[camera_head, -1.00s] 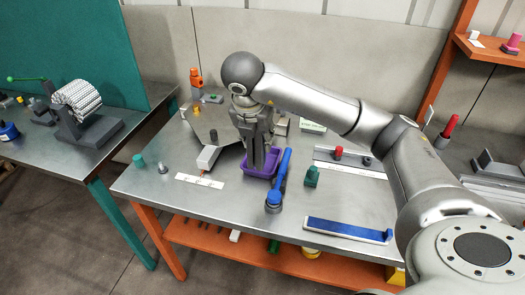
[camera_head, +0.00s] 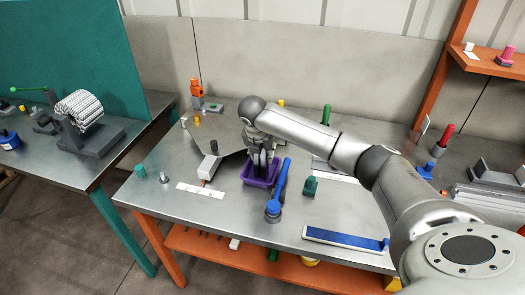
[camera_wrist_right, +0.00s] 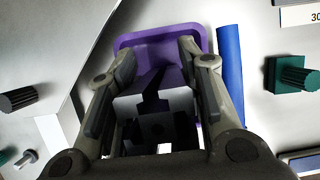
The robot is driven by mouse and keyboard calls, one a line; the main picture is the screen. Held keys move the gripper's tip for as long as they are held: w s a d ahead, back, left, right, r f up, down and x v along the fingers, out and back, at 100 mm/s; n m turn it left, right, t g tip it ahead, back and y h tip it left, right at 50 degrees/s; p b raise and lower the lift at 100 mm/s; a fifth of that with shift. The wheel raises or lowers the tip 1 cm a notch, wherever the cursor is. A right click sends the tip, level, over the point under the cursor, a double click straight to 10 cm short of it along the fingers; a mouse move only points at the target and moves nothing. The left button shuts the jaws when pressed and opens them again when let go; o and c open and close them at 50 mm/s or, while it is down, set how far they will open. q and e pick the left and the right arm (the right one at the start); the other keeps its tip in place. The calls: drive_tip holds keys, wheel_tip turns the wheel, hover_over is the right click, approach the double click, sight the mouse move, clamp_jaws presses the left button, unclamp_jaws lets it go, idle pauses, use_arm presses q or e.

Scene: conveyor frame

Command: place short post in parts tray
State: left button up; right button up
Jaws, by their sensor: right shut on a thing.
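The purple parts tray (camera_head: 246,180) sits on the metal table, and its far wall shows in the right wrist view (camera_wrist_right: 158,34). My right gripper (camera_head: 262,172) points down over the tray, with its fingertips low at or inside the rim. In the wrist view my right gripper (camera_wrist_right: 150,90) is shut on a grey piece between its fingers, taken to be the short post (camera_wrist_right: 178,101). The fingers hide much of it, and I cannot tell whether it touches the tray floor. My left gripper is out of view.
A blue-handled tool (camera_head: 279,185) lies close along the tray's right side. A green part (camera_head: 310,186) stands further right. A grey block (camera_head: 209,163) and a white label strip (camera_head: 202,190) are to the left. A long blue bar (camera_head: 345,240) lies near the front edge.

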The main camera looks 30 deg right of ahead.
drive_tip(key=shift+w+f, duration=0.1)
drive_tip(key=shift+f, duration=0.15)
drive_tip(key=shift+f, duration=0.2)
drive_tip(key=o, duration=1.1)
drive_tip(key=shift+o, duration=0.2)
drive_tip(key=shift+r, duration=0.1)
drive_tip(key=shift+r, duration=0.2)
drive_tip(key=b+v, duration=0.2)
drive_tip(key=v, duration=1)
